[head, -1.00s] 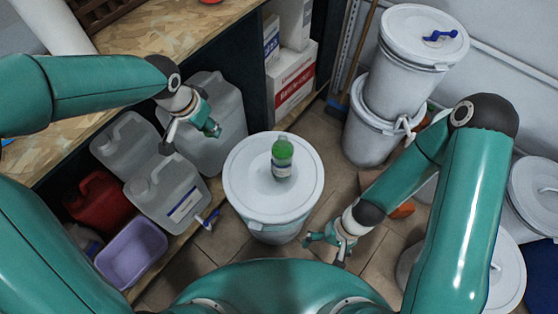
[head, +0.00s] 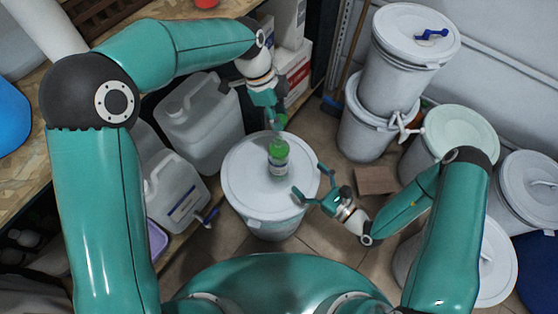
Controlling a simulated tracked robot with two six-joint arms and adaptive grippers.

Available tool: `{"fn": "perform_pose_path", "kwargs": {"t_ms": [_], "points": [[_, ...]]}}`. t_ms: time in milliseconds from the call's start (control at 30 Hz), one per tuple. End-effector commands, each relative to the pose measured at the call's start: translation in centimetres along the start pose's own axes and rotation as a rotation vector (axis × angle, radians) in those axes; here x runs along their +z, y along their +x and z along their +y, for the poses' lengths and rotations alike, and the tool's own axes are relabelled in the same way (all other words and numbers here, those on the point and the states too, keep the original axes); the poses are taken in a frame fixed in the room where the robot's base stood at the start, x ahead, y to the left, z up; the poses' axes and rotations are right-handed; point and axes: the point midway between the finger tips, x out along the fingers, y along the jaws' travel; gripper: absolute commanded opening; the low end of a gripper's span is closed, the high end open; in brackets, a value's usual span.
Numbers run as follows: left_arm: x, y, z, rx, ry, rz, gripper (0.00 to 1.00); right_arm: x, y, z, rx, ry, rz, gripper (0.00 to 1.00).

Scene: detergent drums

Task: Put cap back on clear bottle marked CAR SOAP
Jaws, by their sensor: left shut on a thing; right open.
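The clear bottle (head: 278,160) with green contents and a pale label stands upright on the white drum lid (head: 247,190); its label is too small to read. My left gripper (head: 275,118) is just above and behind the bottle, pointing down. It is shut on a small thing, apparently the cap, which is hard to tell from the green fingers. A contact between cap and bottle neck cannot be told. My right gripper (head: 309,186) is open and empty at the lid's right edge, its fingers spread toward the bottle and apart from it.
Stacked white drums (head: 415,55) stand at the back right, and more lidded drums (head: 462,135) stand along the right. Pale jerrycans (head: 203,125) are at the left beside a wooden workbench (head: 150,10). A brown block (head: 375,180) lies on the floor right of my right gripper.

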Motion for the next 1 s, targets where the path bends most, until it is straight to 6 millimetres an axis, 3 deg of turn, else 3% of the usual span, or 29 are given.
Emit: {"fn": "perform_pose_path", "kwargs": {"t_ms": [267, 467, 1000], "points": [[0.2, 0.0, 0.0, -0.001, -0.005, -0.001, 0.22, 0.0, 0.2, 0.1, 0.007, 0.0, 0.0, 0.97], [0.2, 0.0, 0.0, -0.002, -0.006, -0.001, 0.22, 0.0, 1.5, 0.2, 0.012, -0.002, 0.0, 0.97], [0.3, -0.1, 0.0, -0.002, -0.007, -0.001, 0.22, 0.0, 10.4, 0.4, 0.013, -0.002, -0.001, 0.97]]}}
